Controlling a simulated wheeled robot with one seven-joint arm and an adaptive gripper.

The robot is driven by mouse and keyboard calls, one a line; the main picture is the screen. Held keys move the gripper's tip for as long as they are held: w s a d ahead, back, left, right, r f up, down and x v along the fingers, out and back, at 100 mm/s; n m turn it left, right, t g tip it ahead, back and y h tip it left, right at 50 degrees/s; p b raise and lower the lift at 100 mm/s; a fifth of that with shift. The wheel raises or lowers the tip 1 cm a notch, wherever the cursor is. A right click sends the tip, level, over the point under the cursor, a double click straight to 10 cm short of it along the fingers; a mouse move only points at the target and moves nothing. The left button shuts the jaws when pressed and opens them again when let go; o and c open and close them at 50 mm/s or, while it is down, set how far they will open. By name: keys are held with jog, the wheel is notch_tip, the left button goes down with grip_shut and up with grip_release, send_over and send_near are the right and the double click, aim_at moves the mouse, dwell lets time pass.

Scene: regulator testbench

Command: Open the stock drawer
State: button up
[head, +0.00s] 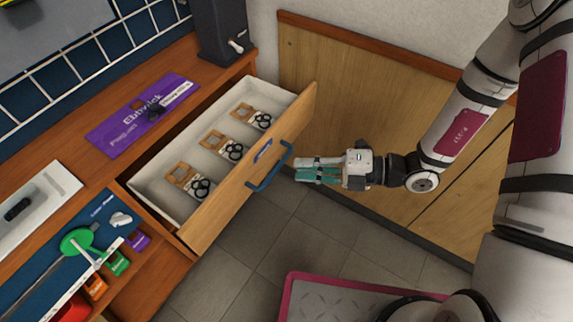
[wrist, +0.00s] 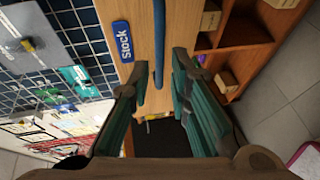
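The stock drawer (head: 252,165) stands pulled out of the wooden bench, with a pale interior and wooden front. Its blue bar handle (head: 270,170) is on the front, and it also shows in the wrist view (wrist: 159,40) ahead of my fingertips. The blue "Stock" label (wrist: 122,41) is beside the handle. My gripper (head: 299,169) is just right of the handle in the head view, its teal-padded fingers pointing toward it. In the wrist view the fingers (wrist: 165,72) are spread with nothing held between them. The handle appears free of them; the exact gap is unclear.
Three cards with black rings (head: 232,149) lie in the drawer. A purple mat (head: 140,112) and a white tray (head: 35,205) are on the bench. Open shelves with small boxes (head: 118,262) are below left. Wooden panels (head: 370,90) stand behind my arm. Grey floor lies below the gripper.

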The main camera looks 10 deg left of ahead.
jog(key=shift+d+r, duration=0.25)
jog(key=shift+d, duration=1.05)
jog(key=shift+d+r, duration=0.25)
jog(key=shift+d, duration=1)
jog(key=shift+r, duration=0.1)
